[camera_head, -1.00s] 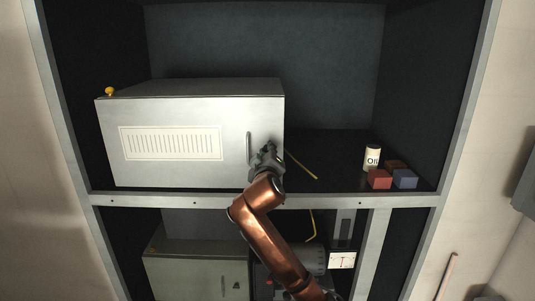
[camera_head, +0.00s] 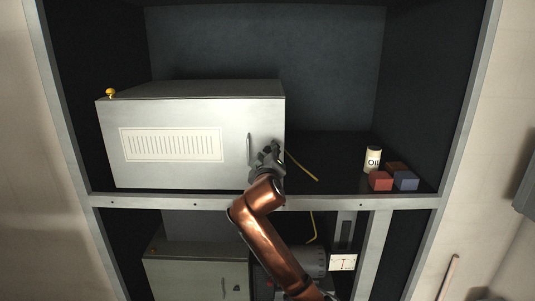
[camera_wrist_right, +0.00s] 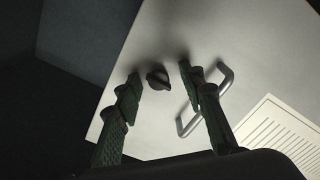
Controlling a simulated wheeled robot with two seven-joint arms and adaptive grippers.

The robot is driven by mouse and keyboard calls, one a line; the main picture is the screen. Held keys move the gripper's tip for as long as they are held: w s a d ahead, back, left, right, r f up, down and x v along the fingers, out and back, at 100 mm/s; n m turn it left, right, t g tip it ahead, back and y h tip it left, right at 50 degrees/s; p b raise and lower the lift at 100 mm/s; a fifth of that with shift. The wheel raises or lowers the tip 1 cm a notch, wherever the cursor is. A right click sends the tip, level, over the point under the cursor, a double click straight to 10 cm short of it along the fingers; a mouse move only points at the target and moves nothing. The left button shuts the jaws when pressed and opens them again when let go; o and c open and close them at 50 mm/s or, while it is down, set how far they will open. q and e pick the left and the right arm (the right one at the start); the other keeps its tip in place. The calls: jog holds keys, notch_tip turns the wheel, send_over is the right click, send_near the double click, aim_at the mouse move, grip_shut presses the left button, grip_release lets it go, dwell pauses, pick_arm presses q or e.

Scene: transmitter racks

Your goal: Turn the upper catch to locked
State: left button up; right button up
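The upper catch is a small dark round knob (camera_wrist_right: 157,78) on the front of the upper pale grey cabinet (camera_head: 185,105). In the wrist view it sits between and just beyond the fingertips of my right gripper (camera_wrist_right: 160,73). The gripper is open, with a finger on each side of the knob and no clear contact. In the head view my right gripper (camera_head: 270,150) is at the right side of the cabinet front and hides the knob. The catch's exact setting is hard to tell. My left gripper is not in view.
A metal handle (camera_head: 249,149) stands out close to my right gripper. An oil can (camera_head: 372,158), a red block (camera_head: 381,181) and a blue block (camera_head: 405,180) stand on the shelf at right. A second cabinet (camera_head: 195,278) is below. A yellow cable (camera_head: 301,166) lies beside the gripper.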

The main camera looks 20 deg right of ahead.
jog(key=shift+s, duration=0.1)
jog(key=v, duration=1.2)
